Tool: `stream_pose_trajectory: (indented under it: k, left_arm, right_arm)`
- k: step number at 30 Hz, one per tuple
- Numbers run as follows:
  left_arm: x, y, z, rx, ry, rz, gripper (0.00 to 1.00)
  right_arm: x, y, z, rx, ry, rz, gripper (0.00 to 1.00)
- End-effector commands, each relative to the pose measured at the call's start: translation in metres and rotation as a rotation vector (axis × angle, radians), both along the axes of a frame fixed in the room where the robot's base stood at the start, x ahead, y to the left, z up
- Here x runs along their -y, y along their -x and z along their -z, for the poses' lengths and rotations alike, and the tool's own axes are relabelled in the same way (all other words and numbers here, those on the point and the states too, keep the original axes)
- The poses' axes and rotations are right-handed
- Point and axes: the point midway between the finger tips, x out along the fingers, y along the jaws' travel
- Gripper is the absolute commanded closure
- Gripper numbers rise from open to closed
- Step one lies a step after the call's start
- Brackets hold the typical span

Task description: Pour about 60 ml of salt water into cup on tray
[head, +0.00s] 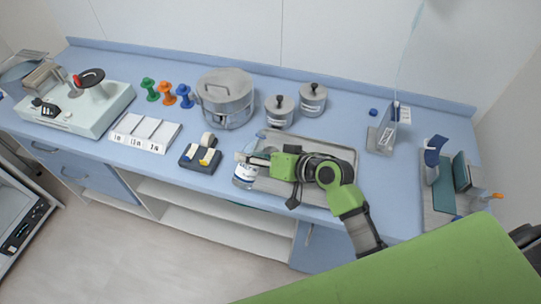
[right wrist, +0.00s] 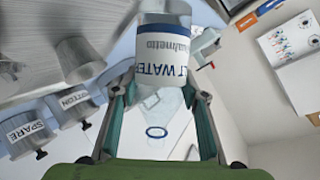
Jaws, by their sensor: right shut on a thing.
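My right gripper (head: 256,160) is shut on the salt water bottle (head: 244,175), a clear bottle with a white and blue label, at the left edge of the metal tray (head: 277,187). In the right wrist view, the bottle (right wrist: 162,62) sits between the two fingers of my right gripper (right wrist: 163,92), its label reading "LT WATER". My arm covers much of the tray in the head view, and no cup can be made out there. A grey cup-shaped vessel (right wrist: 78,60) shows at the left of the right wrist view; I cannot tell if it is the cup. My left gripper is not in view.
Two lidded metal canisters (head: 279,110) (head: 313,98) and a large pot (head: 226,97) stand behind the tray. A dark box with a tape roll (head: 200,155) is left of the bottle. A green surface (head: 430,265) fills the lower right.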

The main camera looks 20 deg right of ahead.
Motion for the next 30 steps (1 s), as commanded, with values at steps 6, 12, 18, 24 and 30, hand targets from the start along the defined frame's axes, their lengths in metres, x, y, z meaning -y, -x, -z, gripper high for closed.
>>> stream_pose_trajectory:
  k: [6, 12, 18, 24, 30]
  left_arm:
    - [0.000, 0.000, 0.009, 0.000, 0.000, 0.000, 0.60]
    - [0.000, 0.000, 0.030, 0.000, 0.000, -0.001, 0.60]
    - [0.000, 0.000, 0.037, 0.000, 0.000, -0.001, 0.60]
    - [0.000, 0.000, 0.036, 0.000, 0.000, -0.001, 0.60]
    - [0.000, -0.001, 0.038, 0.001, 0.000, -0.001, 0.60]
  right_arm:
    - [-0.003, 0.001, 0.005, -0.080, -0.119, 0.001, 0.87]
    - [-0.007, 0.004, 0.028, -0.155, -0.227, 0.002, 0.87]
    - [-0.011, 0.006, 0.034, -0.228, -0.333, 0.001, 0.87]
    - [-0.013, 0.008, 0.030, -0.302, -0.439, -0.001, 0.87]
    - [-0.011, 0.008, 0.033, -0.367, -0.523, 0.001, 0.87]
